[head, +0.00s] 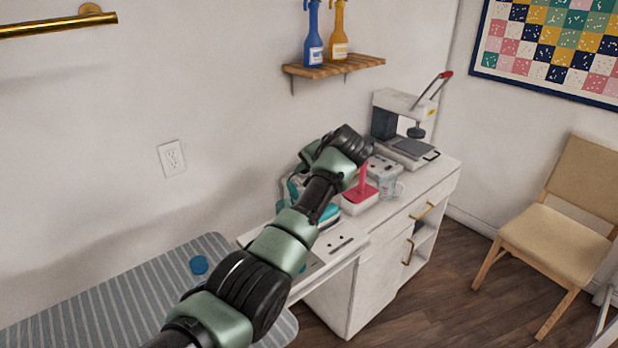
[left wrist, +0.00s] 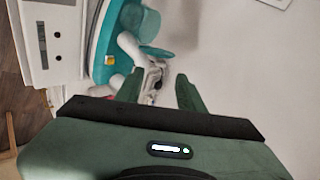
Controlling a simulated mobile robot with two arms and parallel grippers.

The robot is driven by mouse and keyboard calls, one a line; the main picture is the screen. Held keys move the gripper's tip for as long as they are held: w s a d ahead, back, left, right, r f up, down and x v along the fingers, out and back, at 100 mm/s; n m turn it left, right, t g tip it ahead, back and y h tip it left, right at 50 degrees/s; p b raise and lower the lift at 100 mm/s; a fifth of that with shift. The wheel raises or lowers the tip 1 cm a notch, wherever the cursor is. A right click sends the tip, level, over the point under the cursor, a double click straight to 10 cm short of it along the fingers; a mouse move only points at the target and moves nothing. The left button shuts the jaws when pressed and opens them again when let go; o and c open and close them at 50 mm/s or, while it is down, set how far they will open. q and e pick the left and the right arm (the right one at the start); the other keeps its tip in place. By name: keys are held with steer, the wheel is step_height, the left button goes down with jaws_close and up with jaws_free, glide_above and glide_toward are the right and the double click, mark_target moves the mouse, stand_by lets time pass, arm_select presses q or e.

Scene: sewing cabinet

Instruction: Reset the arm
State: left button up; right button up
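My left arm reaches from the bottom of the head view up to the cabinet, and its wrist (head: 345,145) is above the cabinet top. The left gripper (left wrist: 158,88) shows in the left wrist view with its two green fingers apart. Nothing is seen held between them. A teal-and-white device (left wrist: 105,62) lies beyond and left of the fingers, and I cannot tell whether they touch it. In the head view it is partly hidden by my arm. My right arm and gripper are in neither view.
The white cabinet (head: 338,300) carries a red-topped box (head: 359,197), a clear container (head: 388,184) and a heat press (head: 408,150). A shelf (head: 335,66) with two spray bottles is above. A striped ironing board (head: 130,300) is left; a chair (head: 560,235) is right.

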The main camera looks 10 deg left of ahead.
arm_select(q)
steer(key=shift+s+d+r, duration=0.35)
steer(key=shift+s+r, duration=0.05)
steer(key=shift+r, duration=0.1)
